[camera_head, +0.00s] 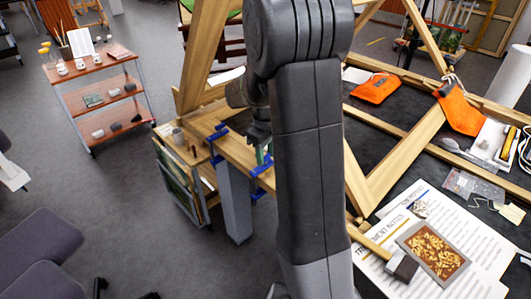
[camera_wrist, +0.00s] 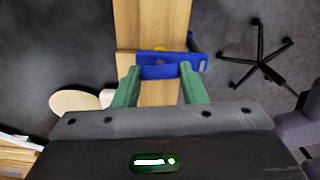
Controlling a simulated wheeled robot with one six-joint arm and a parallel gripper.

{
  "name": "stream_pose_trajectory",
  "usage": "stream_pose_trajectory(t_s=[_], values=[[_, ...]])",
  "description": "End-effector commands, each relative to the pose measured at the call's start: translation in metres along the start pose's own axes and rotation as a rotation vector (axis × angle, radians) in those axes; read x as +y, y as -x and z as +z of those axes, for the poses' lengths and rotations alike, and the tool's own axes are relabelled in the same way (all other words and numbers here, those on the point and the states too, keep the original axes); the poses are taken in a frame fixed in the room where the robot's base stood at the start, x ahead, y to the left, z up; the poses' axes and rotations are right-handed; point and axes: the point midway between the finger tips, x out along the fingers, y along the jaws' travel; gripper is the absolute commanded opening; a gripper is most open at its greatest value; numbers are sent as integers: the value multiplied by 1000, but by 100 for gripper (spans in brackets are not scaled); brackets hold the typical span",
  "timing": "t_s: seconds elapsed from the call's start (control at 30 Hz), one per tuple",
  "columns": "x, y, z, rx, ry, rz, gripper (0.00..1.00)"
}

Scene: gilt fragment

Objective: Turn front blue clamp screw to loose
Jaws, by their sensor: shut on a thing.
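The front blue clamp (camera_head: 258,193) sits on a wooden beam (camera_head: 236,150) of the frame, next to my dark arm. In the wrist view the blue clamp (camera_wrist: 170,66) crosses the pale beam (camera_wrist: 155,25) just beyond my fingertips. My gripper (camera_wrist: 160,82) has two green fingers standing apart, one on each side of the clamp's near blue part, and is shut on it. The screw itself is hard to make out. In the head view my gripper (camera_head: 263,155) is partly hidden by my arm. Another blue clamp (camera_head: 217,131) is farther back on the beam.
A wooden trolley (camera_head: 105,85) with pots stands at the back left. A dark worktable with orange pouches (camera_head: 375,87), printed sheets (camera_head: 455,235) and a framed gilt fragment (camera_head: 434,250) lies to the right. An office chair base (camera_wrist: 257,60) is at the right in the wrist view.

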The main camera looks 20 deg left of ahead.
Motion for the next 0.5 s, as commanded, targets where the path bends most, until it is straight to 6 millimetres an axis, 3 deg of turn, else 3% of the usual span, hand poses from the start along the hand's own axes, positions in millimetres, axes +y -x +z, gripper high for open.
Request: stream_pose_trajectory(t_s=[0.5], values=[[1,2,-1,4,491,4,15]])
